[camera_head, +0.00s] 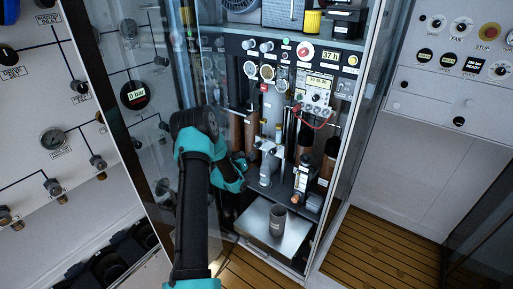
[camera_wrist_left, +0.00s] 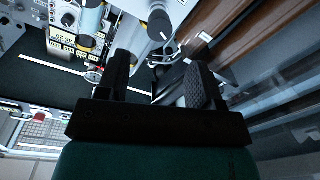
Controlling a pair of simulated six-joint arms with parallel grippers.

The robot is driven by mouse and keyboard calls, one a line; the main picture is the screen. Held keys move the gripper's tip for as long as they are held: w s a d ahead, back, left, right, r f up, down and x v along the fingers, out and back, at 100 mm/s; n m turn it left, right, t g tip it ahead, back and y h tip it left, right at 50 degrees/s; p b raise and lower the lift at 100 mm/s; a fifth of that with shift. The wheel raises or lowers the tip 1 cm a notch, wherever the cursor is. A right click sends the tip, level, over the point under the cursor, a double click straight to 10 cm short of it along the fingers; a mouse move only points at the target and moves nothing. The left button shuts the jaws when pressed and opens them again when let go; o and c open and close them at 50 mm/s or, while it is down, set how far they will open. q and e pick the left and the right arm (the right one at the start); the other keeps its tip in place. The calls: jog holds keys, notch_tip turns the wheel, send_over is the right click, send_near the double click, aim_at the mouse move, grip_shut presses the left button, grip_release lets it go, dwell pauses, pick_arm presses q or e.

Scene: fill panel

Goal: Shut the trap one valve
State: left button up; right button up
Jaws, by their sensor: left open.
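My left gripper (camera_head: 240,163) reaches into the open cabinet at its left side. In the left wrist view its two dark fingers (camera_wrist_left: 160,88) stand apart with nothing clearly held between them. A black oval knob (camera_wrist_left: 160,25) on a light stem lies just ahead of the fingertips. A small grey handle (camera_wrist_left: 205,38) is to its right. Metal valve bodies (camera_head: 267,147) stand right of the gripper in the head view. The labels are too small to read, so I cannot tell which one is the trap one valve. My right gripper is out of view.
A glass door (camera_head: 140,100) stands left of my arm. Brown cylinders (camera_head: 305,140) and a meter with a red lead (camera_head: 318,90) are close by in the cabinet. Wooden slats (camera_head: 375,255) cover the floor.

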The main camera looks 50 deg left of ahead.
aim_at(256, 146)
pick_arm(q)
jog(key=x, duration=0.9)
jog(key=shift+s, duration=0.1)
jog(key=c, duration=0.9)
jog(key=shift+m, duration=0.4)
jog(key=m, duration=1.3)
jog(key=shift+t, duration=0.3)
